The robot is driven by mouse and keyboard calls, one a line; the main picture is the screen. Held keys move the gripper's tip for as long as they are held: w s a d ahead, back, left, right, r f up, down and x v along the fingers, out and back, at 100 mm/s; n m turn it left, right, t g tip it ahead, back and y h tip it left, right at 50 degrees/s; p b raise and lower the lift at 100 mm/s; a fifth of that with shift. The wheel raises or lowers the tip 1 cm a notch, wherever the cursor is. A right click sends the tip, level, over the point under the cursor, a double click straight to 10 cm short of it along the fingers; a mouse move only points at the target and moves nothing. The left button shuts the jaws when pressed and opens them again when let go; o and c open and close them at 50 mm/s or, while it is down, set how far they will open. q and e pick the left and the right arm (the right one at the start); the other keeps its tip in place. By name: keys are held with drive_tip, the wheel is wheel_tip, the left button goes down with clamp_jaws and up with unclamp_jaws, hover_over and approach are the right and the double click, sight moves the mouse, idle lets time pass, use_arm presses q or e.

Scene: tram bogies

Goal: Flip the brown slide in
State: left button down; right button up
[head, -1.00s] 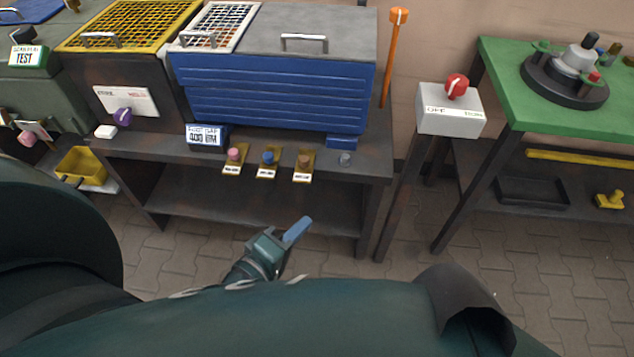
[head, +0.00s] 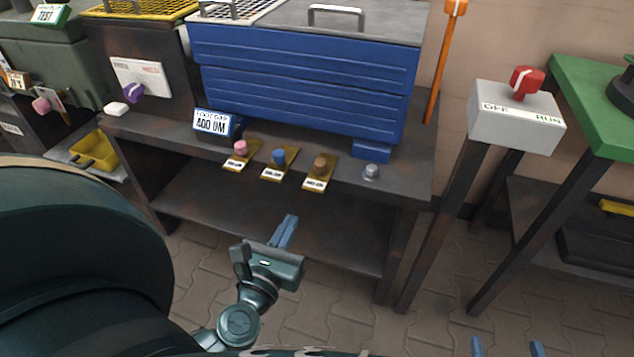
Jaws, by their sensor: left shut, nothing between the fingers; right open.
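The brown slide (head: 320,165) is a small brown knob on a brass plate with a white label, at the front edge of the dark bench. It is the rightmost of three like it, beside a blue-knobbed one (head: 279,156) and a pink-knobbed one (head: 240,147). My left gripper (head: 288,222) is shut and empty, its blue fingers below and left of the brown slide, apart from it, in front of the lower shelf. My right gripper (head: 507,347) is open; only its two fingertips show at the bottom edge.
A grey metal knob (head: 371,171) stands right of the brown slide. A gap display (head: 216,124) and a blue ribbed box (head: 300,80) are behind. A grey switch box with a red knob (head: 524,84) stands on a post to the right. The bench's lower shelf (head: 230,205) is empty.

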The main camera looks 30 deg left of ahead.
sight(317, 167)
use_arm(q)
drive_tip(key=shift+w, duration=0.1)
drive_tip(key=p+x, duration=0.2)
drive_tip(key=x, duration=1)
drive_tip(key=shift+w+r, duration=0.1)
drive_tip(key=shift+w, duration=0.3)
drive_tip(key=shift+w+a, duration=0.15)
drive_tip(key=shift+w, duration=0.4)
use_arm(e)
drive_tip(key=shift+s+d+m+g+h, duration=0.2)
drive_tip(key=shift+s+m+g+h, duration=0.15)
drive_tip(key=shift+g, duration=0.45)
use_arm(q)
drive_tip(key=x, duration=0.4)
drive_tip(key=shift+w, duration=0.2)
drive_tip(key=shift+w+a, duration=0.1)
drive_tip(key=shift+w, duration=0.15)
drive_tip(key=shift+r, duration=0.1)
use_arm(e)
drive_tip(key=shift+s, duration=0.15)
